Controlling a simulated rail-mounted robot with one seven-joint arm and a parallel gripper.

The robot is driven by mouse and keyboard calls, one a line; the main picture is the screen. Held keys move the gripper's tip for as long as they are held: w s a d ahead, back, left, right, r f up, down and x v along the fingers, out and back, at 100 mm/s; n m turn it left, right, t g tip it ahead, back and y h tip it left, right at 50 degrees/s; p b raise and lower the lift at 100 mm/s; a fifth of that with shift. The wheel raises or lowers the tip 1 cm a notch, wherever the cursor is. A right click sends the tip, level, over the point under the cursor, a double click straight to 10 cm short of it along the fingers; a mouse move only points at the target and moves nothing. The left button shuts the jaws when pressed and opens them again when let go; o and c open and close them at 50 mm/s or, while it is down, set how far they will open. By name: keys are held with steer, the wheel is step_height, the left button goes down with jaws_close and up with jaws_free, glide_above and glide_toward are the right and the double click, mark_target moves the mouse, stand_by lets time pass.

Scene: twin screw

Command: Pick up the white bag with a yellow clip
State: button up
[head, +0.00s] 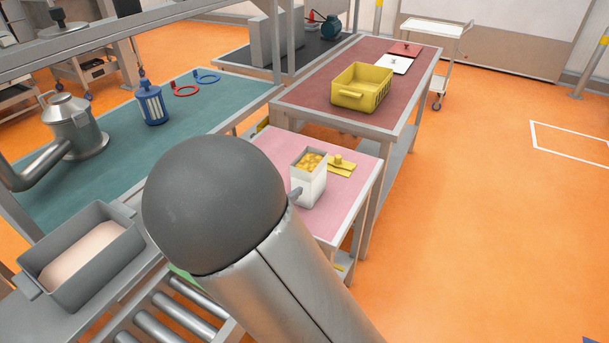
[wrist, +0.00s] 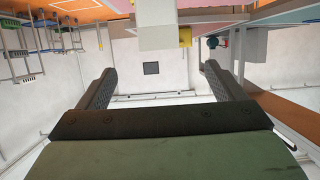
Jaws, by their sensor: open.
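The white bag (head: 311,188) stands upright on the pink-topped table, its open top showing yellow-orange pieces. A yellow clip (head: 341,166) shows just to its right; I cannot tell whether it touches the bag. In the wrist view, which looks upside down, a white block that looks like the bag (wrist: 156,28) is at the top centre, with a yellow part (wrist: 185,37) beside it. My gripper (wrist: 160,68) is open, its two dark fingers wide apart with nothing between them. In the head view my arm hides most of it; a small grey tip shows by the bag's left side.
Behind the pink table (head: 277,150), a dark red table holds a yellow bin (head: 362,86) and a white board (head: 394,64). On the left are a grey tub (head: 82,247), a metal pot (head: 76,122) and a blue canister (head: 151,103). Orange floor is clear at right.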

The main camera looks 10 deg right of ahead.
mark_target(300, 172)
steer(key=p+x, duration=0.1)
steer(key=x, duration=1.1)
steer(key=shift+d, duration=0.1)
steer(key=p+x, duration=0.1)
steer(key=x, duration=0.4)
steer(key=shift+s+f, duration=0.1)
steer(key=shift+f, duration=0.05)
steer(key=c, duration=1.2)
